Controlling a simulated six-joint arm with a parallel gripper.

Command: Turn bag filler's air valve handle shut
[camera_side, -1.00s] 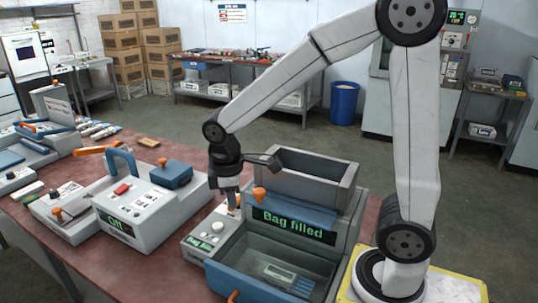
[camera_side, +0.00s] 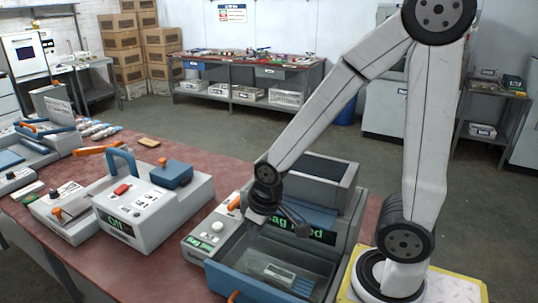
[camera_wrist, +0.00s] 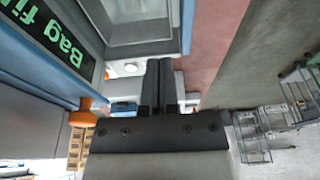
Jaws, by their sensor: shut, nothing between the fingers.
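The bag filler (camera_side: 195,256) is a grey machine with a green-lit display reading "Bag filled" (camera_side: 318,236), partly hidden by my arm. An orange handle (camera_side: 233,203) stands on its left control panel, beside my gripper. An orange knob (camera_wrist: 88,112) shows in the wrist view, left of my fingers and below the display; I cannot tell whether it is the same part. My gripper (camera_side: 254,214) is over the front of the machine, right of the orange handle. In the wrist view its dark fingers (camera_wrist: 160,85) are together with nothing between them.
A clear tray in the machine holds a labelled bag (camera_side: 280,272). The hopper (camera_side: 325,170) rises behind my gripper. A grey machine with a blue handle and "Off" display (camera_side: 117,226) stands to the left. The red bench (camera_side: 120,278) is bare in front of it.

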